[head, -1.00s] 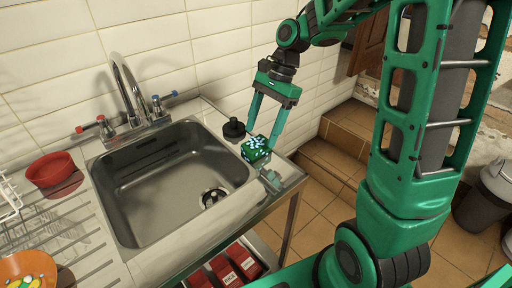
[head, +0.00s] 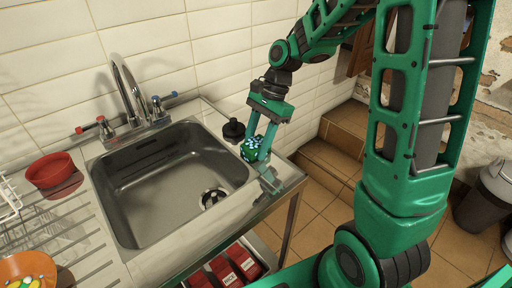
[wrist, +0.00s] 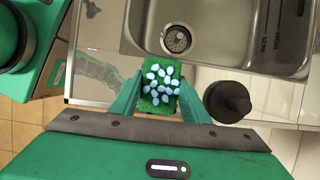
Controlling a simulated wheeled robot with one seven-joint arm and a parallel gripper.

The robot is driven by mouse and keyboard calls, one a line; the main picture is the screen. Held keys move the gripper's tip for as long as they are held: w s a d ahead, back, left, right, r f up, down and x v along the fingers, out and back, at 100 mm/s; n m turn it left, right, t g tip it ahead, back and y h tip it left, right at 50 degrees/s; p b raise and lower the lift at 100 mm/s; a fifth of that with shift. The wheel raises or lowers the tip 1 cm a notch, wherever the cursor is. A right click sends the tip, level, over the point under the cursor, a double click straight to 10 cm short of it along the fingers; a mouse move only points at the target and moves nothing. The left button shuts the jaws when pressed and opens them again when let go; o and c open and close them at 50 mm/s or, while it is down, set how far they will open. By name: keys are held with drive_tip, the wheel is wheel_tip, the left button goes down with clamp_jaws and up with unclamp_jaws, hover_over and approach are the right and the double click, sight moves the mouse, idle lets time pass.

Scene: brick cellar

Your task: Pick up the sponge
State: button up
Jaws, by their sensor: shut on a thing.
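The sponge (head: 250,147) is a green block with pale blue spots, at the right rim of the sink. In the wrist view the sponge (wrist: 160,86) sits between the two fingers, spotted face toward the camera. My gripper (head: 257,151) points down and is shut on the sponge, one finger on each side. In the wrist view the fingers of my gripper (wrist: 160,100) press against its left and right sides. I cannot tell whether the sponge still touches the counter. Part of it is hidden behind a finger in the head view.
A black round object with a knob (head: 233,130) stands close beside the sponge. The steel sink (head: 165,190) with tap (head: 130,95) lies to the left. A red bowl (head: 50,170) and an orange plate (head: 28,268) are on the drainer. A tiled wall is behind.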

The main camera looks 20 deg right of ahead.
sight(252, 145)
drive_tip(key=shift+r, duration=0.1)
drive_tip(key=shift+r, duration=0.5)
wheel_tip(252, 145, up, 3)
drive_tip(key=shift+f, duration=0.1)
drive_tip(key=s+a+r, duration=0.6)
drive_tip(key=a+r, duration=0.1)
drive_tip(key=a, duration=0.3)
drive_tip(key=o, duration=0.5)
drive_tip(key=c, duration=0.3)
drive_tip(key=shift+s, duration=0.15)
